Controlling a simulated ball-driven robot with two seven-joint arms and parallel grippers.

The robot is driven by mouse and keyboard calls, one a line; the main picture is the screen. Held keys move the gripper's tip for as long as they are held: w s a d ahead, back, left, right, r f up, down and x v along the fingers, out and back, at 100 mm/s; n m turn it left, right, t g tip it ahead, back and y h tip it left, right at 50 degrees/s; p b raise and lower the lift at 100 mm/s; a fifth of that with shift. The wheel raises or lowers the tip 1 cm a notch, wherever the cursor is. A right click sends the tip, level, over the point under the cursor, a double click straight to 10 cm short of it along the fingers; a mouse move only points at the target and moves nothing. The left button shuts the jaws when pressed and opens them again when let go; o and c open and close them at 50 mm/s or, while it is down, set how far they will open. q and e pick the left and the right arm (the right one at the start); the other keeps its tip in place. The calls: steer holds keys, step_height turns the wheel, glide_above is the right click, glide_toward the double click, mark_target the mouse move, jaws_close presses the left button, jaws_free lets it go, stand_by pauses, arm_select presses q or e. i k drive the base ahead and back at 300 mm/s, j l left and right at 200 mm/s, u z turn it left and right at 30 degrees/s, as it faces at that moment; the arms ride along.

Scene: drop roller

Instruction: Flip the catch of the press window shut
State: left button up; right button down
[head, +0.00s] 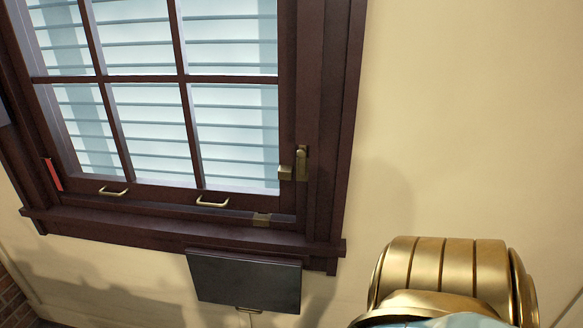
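The window (182,120) has a dark brown frame and muntins, with pale slatted blinds behind the panes. A brass catch (302,163) is on the right side of the frame, its narrow part standing upright. A small brass block (286,172) sits just left of it at the sash edge. Whether the two are engaged cannot be told. Two pale metal handles (212,202) are on the bottom rail. Neither of my grippers is in view.
A dark rectangular panel (243,281) with a small brass handle is below the sill (180,230). A small brass piece (261,219) is at the bottom of the frame. A red strip (53,174) is at the lower left. The wall (460,110) right of the window is bare. My gold-coloured arm part fills the bottom right.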

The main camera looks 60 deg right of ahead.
mark_target(301, 153)
steer(key=k+z, duration=0.1)
steer(key=z, duration=0.3)
steer(key=k+j+z, duration=0.1)
steer(key=z, duration=0.3)
steer(key=k+z, duration=0.15)
steer(key=z, duration=0.3)
